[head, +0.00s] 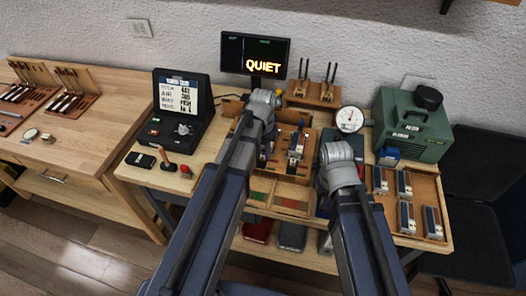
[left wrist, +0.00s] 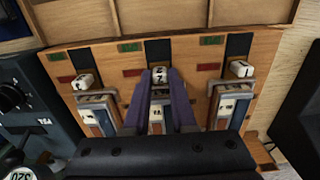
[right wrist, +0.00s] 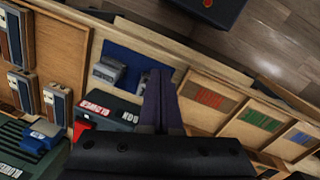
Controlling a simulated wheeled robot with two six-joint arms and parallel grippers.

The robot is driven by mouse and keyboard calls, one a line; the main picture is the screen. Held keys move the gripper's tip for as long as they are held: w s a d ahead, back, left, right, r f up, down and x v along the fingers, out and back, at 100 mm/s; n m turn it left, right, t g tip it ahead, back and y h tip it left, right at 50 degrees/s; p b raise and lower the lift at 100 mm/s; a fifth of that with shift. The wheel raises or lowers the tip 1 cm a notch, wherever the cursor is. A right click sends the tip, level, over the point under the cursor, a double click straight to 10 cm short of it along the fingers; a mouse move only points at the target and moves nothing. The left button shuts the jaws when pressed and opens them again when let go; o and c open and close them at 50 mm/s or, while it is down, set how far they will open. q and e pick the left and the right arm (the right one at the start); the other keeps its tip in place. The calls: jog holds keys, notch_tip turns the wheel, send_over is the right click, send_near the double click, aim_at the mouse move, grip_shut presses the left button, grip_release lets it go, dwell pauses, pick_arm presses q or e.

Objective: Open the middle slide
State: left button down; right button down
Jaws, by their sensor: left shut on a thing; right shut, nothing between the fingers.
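In the left wrist view a wooden panel (left wrist: 185,52) carries three slides with white numbered knobs in dark slots. The middle slide's knob (left wrist: 160,74), marked 2, is between the fingertips of my left gripper (left wrist: 161,80), which is shut on it. The knob sits about level with the red mark (left wrist: 132,72), below the green mark (left wrist: 130,46). Knob 3 (left wrist: 83,82) and knob 1 (left wrist: 241,69) stand to either side, also near their red marks. My right gripper (right wrist: 160,78) is shut and empty, above a dark labelled box (right wrist: 108,110).
In the head view a wooden tray (head: 434,188) with several small blocks is at the right, below a green machine (head: 411,125). A dial gauge (head: 349,119) stands between it and the panel. A black case (head: 181,110) is left. Compartments with coloured pads (right wrist: 208,97) lie near my right gripper.

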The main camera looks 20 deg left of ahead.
pick_arm(q)
jog(key=shift+s, duration=0.1)
dwell(0.3)
jog(key=s, duration=0.4)
jog(key=c, duration=0.7)
grip_release()
jog(key=shift+w, duration=0.1)
jog(key=shift+r, duration=0.15)
pick_arm(e)
jog(key=shift+r, duration=0.1)
pick_arm(q)
notch_tip(320, 180, up, 8)
jog(key=p, duration=0.7)
jog(key=shift+f+p, duration=0.25)
jog(key=shift+p, duration=0.15)
pick_arm(e)
notch_tip(320, 180, up, 8)
jog(key=shift+f, duration=0.2)
